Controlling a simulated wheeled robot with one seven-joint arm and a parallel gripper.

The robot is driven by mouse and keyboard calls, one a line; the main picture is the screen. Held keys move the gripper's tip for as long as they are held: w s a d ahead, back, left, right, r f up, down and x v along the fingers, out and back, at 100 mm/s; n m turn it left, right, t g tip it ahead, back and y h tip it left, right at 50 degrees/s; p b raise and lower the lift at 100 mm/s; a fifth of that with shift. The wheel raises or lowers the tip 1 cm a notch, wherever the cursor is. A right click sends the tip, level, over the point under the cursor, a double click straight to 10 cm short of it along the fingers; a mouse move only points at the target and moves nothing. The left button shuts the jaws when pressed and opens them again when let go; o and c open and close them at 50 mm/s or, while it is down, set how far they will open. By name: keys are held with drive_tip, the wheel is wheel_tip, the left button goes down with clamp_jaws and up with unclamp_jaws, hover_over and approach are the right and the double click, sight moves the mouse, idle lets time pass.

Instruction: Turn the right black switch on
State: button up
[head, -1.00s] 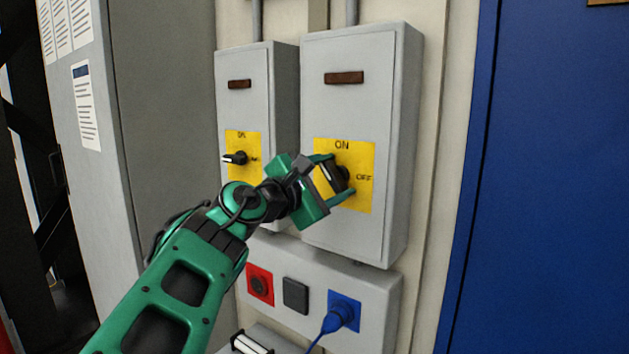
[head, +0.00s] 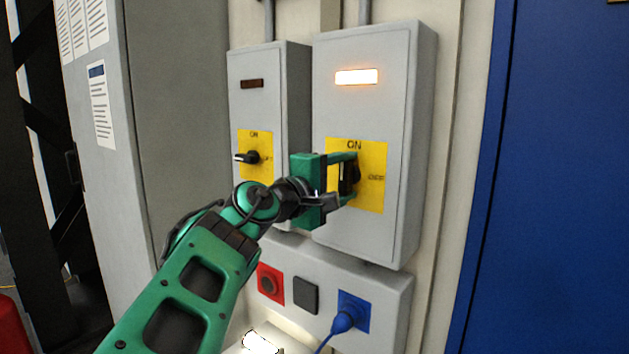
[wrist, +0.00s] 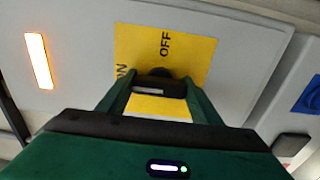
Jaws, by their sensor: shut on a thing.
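The right black switch (head: 354,172) sits on a yellow panel (head: 372,190) marked ON and OFF, on the right grey box (head: 395,130). My gripper (head: 350,175) is shut on the switch, one finger above and one below it in the head view. The switch handle stands about upright, towards the ON mark. In the wrist view the switch (wrist: 160,84) shows between my two green fingers, partly hidden. The indicator (head: 356,77) above the panel glows; it also glows in the wrist view (wrist: 39,61).
A smaller grey box (head: 285,90) with its own black switch (head: 246,158) stands on the left, its indicator (head: 252,83) dark. A blue door (head: 560,180) is at the right.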

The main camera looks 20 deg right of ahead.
drive_tip(key=shift+f, duration=0.25)
drive_tip(key=o, duration=1.1)
drive_tip(key=shift+c, duration=0.2)
drive_tip(key=shift+r, duration=0.1)
